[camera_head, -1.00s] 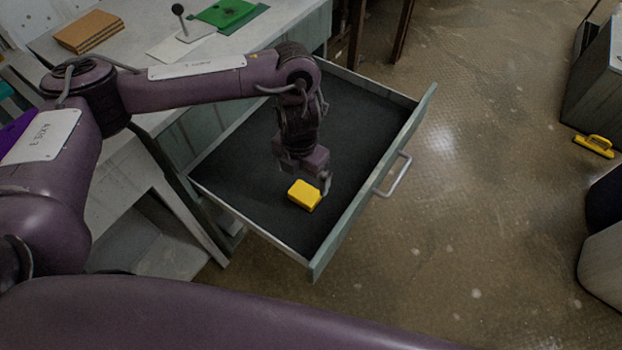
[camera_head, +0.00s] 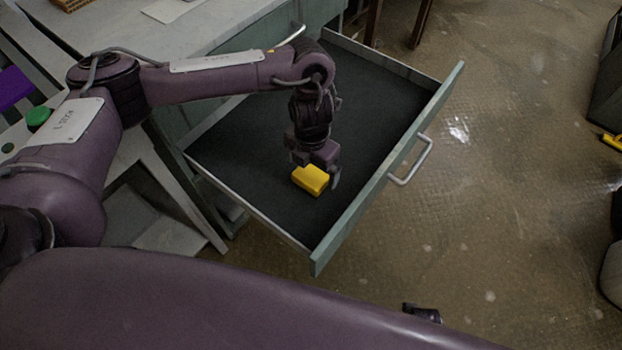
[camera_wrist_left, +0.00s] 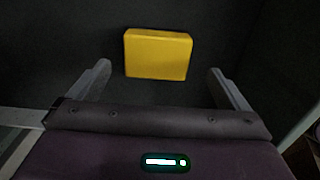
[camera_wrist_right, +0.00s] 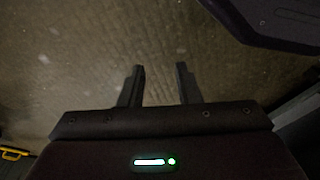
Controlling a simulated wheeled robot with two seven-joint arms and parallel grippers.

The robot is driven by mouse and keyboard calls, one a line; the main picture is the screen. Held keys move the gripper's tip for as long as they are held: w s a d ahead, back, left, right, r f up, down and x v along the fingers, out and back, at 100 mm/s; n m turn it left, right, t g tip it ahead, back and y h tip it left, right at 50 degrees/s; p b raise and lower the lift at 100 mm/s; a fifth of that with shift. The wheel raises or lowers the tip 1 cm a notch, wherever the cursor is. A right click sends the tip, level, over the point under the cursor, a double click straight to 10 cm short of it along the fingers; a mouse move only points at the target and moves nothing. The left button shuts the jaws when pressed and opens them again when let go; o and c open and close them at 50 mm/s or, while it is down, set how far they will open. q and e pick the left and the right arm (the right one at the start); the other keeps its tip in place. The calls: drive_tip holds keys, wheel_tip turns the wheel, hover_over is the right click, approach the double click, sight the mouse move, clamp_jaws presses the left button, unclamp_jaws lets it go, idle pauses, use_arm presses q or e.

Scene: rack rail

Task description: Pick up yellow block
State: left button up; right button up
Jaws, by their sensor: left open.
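My left gripper (camera_head: 318,172) points down right at the block and is open. In the left wrist view, the block (camera_wrist_left: 158,54) sits between and slightly beyond the two spread fingertips (camera_wrist_left: 159,69), with a gap on both sides. Whether the fingers are down at block height I cannot tell. My right gripper (camera_wrist_right: 160,69) is open and empty over bare floor; a dark bit of it may show at the bottom of the head view.
The drawer has raised pale walls and a front panel with a handle (camera_head: 411,162). A grey desk (camera_head: 215,35) stands behind and left. Open brown floor (camera_head: 500,200) lies to the right, with a yellow-handled object (camera_head: 612,141) at the far edge.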

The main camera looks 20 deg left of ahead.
sight(311, 175)
use_arm(q)
drive_tip(key=f, duration=0.4)
drive_tip(key=shift+w+a+f+b, duration=0.15)
drive_tip(key=shift+w+f+b, duration=0.05)
drive_tip(key=shift+f+b, duration=0.15)
use_arm(e)
drive_tip(key=shift+w+a+r, duration=0.2)
drive_tip(key=shift+w+r, duration=0.1)
drive_tip(key=shift+r, duration=0.25)
drive_tip(key=shift+w+a+r, duration=0.2)
drive_tip(key=shift+w+r, duration=0.05)
drive_tip(key=shift+r, duration=0.3)
use_arm(q)
drive_tip(key=c, duration=1.1)
